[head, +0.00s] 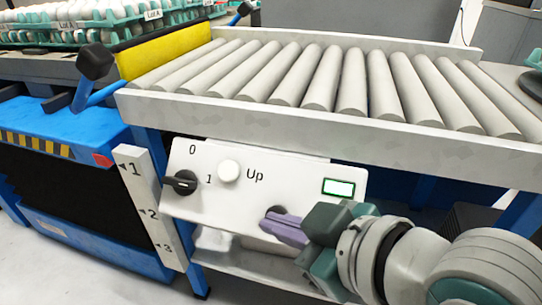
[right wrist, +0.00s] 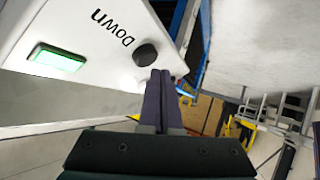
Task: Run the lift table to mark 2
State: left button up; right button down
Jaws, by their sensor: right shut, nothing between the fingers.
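The lift table (head: 60,130) is blue with a black front, at the left in the head view. Its red pointer (head: 102,160) is level with about mark 1 on the white scale post (head: 150,215), which bears marks 1, 2 and 3. The white control panel (head: 240,190) has a black rotary switch (head: 183,182) lying in line with 1, a white Up button (head: 229,171) and a black Down button (right wrist: 145,55). My right gripper (head: 285,228) is shut and empty, its purple fingertips (right wrist: 160,76) at the Down button; contact is unclear. My left gripper is not in view.
A roller conveyor (head: 300,80) runs above the panel. A green-lit display (head: 338,188) sits on the panel's right. Egg trays (head: 100,32) stand at the upper left, beyond a yellow bar (head: 165,47). A black-knobbed blue lever (head: 95,62) stands near the conveyor's left end.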

jog(key=shift+w+d+f, duration=0.1)
jog(key=shift+w+f, duration=0.2)
jog(key=shift+w+f+b, duration=0.1)
jog(key=shift+f+b, duration=0.05)
jog(key=shift+b, duration=0.2)
jog(key=shift+w+d+f, duration=0.15)
jog(key=shift+w+f, duration=0.1)
dwell(0.9)
dwell(0.9)
dwell(0.9)
dwell(0.8)
dwell(0.6)
jog(key=shift+s+a+r+p, duration=0.25)
jog(key=shift+s+r+p, duration=0.45)
jog(key=shift+p, duration=0.3)
